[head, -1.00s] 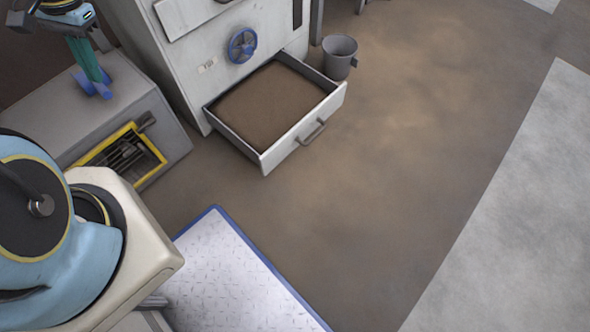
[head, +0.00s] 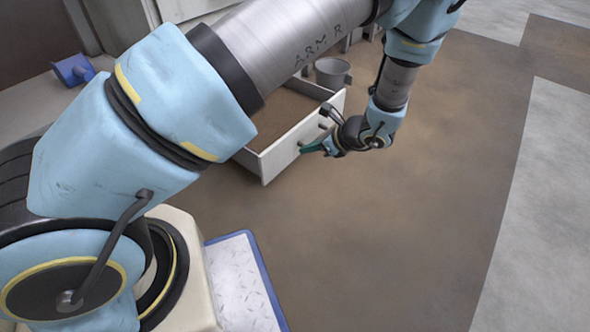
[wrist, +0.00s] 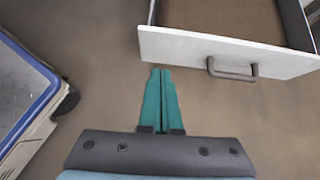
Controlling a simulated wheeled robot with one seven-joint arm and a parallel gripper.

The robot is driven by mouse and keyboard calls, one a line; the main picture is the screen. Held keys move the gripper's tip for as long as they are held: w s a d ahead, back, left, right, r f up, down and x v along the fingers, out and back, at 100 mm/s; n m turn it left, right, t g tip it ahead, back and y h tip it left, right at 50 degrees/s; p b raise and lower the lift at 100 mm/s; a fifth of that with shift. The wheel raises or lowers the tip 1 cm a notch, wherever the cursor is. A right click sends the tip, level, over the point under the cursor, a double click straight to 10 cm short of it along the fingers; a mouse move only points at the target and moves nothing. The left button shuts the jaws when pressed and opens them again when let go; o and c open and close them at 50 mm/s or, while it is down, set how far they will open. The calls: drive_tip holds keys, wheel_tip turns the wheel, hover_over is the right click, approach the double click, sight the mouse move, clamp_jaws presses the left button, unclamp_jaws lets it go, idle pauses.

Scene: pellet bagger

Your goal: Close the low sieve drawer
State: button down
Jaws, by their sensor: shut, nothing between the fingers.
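The low sieve drawer (head: 288,148) stands pulled out near the floor, a pale box with a brown floor or filling inside. Its front panel and grey bar handle also show in the wrist view, with the drawer front (wrist: 190,46) at the top right and the handle (wrist: 232,73) right of my fingers. My gripper (head: 304,150) is at the outer side of the drawer front in the head view. In the wrist view my gripper (wrist: 160,72) has its green fingers together and empty, pointing toward the front panel's left part. Whether the tips touch the panel is unclear.
A grey bucket (head: 333,73) stands on the floor just behind the drawer. A blue-edged metal plate (head: 242,280) lies near my base. A blue scoop-like object (head: 74,69) rests at the upper left. The brown floor right of the drawer is clear.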

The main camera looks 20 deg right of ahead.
drive_tip(key=b, duration=0.6)
approach(273, 152)
drive_tip(key=shift+x, duration=3)
